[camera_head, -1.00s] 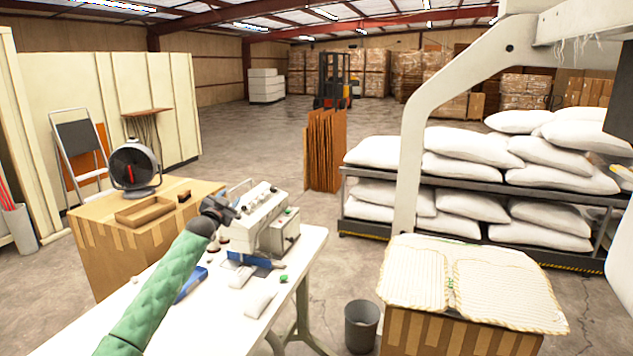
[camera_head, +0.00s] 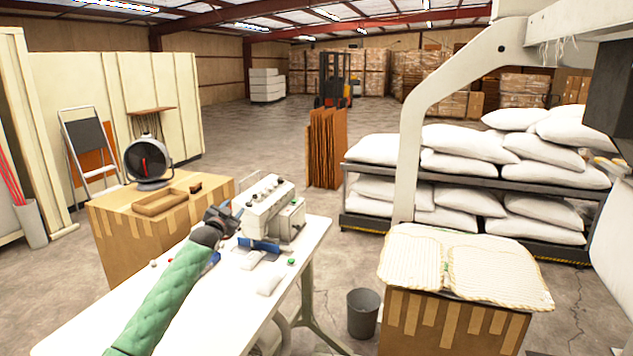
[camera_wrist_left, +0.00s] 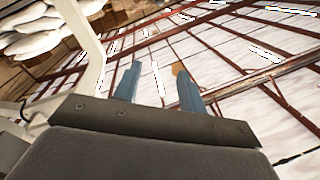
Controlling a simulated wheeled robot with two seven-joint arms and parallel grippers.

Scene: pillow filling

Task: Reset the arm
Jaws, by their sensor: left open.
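My left arm, in a green quilted sleeve, reaches in from the bottom left of the head view over the white table (camera_head: 200,318). My left gripper (camera_head: 222,212) is held up beside the white sewing machine (camera_head: 268,205), in front of it from this view. In the left wrist view the two blue-grey fingers of my left gripper (camera_wrist_left: 157,88) stand apart with nothing between them. They point up toward the roof beams. My right gripper is not in view.
A cardboard box (camera_head: 130,235) with a fan (camera_head: 148,163) stands behind the table. A bin (camera_head: 363,312) and a box topped with striped pillow covers (camera_head: 490,275) are at right. A rack (camera_head: 470,180) holds several white sacks. A pale curved machine frame (camera_head: 415,130) rises at right.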

